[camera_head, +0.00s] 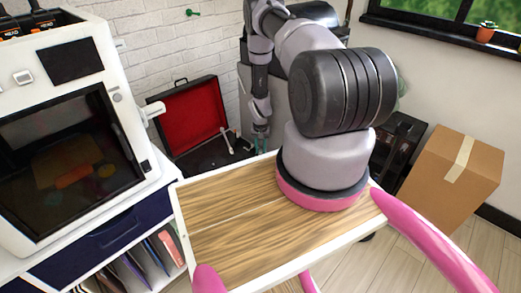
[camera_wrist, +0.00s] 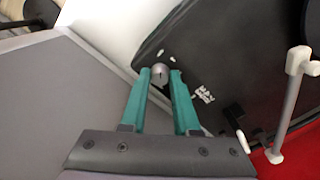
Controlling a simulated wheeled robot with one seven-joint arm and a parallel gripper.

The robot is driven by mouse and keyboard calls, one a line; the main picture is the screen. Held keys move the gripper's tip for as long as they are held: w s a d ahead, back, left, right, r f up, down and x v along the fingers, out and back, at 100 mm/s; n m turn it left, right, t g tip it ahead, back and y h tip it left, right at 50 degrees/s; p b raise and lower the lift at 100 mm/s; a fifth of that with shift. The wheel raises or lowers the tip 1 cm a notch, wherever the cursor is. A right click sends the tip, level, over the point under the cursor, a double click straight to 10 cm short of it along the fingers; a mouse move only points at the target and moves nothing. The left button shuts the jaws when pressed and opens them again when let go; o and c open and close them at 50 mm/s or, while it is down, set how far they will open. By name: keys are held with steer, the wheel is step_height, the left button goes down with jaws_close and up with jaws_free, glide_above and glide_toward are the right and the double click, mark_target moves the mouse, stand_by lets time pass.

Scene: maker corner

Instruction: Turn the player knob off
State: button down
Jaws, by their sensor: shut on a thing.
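The player is an open black case with a red-lined lid (camera_head: 190,115) in the head view, left of my arm. Its black deck (camera_head: 203,155) carries a white tonearm (camera_head: 227,141). In the wrist view, the round grey knob (camera_wrist: 160,70) sits near the edge of the black deck (camera_wrist: 210,55), with small white marks beside it. My gripper (camera_wrist: 160,80) has its two teal fingers on either side of the knob, shut on it. In the head view my gripper (camera_head: 261,148) points down at the deck's right side; the knob is hidden there.
A white 3D printer (camera_head: 112,75) stands at the left on a shelf unit. A cardboard box (camera_head: 453,175) is at the right. A grey surface (camera_wrist: 65,90) is at the left.

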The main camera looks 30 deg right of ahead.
mark_target(261, 151)
steer(key=shift+n, duration=0.7)
steer(key=c, duration=0.7)
jaws_free()
steer(key=shift+o, duration=0.2)
step_height(261, 151, up, 11)
steer(key=shift+f, duration=0.1)
